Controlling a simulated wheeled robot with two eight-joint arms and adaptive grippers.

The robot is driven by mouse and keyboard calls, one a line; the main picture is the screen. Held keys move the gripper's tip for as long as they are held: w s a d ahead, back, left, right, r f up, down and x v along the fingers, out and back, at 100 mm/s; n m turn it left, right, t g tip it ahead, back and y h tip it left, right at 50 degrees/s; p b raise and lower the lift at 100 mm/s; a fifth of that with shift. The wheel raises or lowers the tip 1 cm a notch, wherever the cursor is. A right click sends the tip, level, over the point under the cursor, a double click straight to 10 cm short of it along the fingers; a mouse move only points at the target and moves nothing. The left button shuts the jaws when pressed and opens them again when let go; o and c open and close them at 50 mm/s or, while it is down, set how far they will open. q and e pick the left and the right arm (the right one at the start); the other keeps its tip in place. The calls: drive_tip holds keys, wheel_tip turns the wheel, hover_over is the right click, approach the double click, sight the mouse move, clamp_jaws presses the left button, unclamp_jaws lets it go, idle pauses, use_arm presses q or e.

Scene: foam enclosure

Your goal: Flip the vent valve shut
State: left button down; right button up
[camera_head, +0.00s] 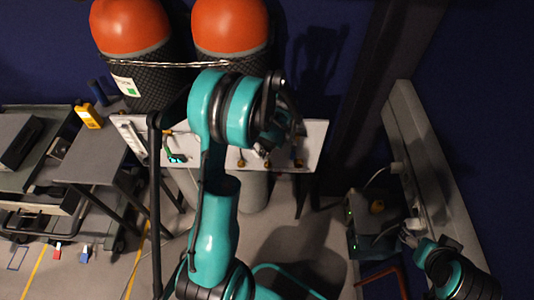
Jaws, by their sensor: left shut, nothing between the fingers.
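A pale valve panel (316,140) stands below two gas cylinders. A small green-handled fitting (175,156) is on its left part. Several small yellow-brown fittings, one of them a knob (241,163), line its lower right part. I cannot tell which of these is the vent valve, or whether it is open or shut. My left gripper (264,148) is shut and empty in front of the panel's right half, close to these fittings. I cannot tell if it touches one. My left arm hides the panel's middle.
Two orange-topped cylinders, one at left (130,28) and one at right (230,25), stand behind the panel with a chain across them. A grey cart (90,165) with a yellow meter (88,116) is at left. A dark equipment box (370,225) stands at right.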

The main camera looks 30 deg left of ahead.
use_arm(q)
drive_tip(key=shift+s+a+f+g+y+b, duration=0.4)
drive_tip(key=shift+a+f+y+b, duration=0.2)
drive_tip(key=shift+y+b, duration=0.3)
idle(0.4)
drive_tip(key=v, duration=1.2)
drive_tip(key=shift+w+f, duration=0.1)
drive_tip(key=shift+w, duration=0.05)
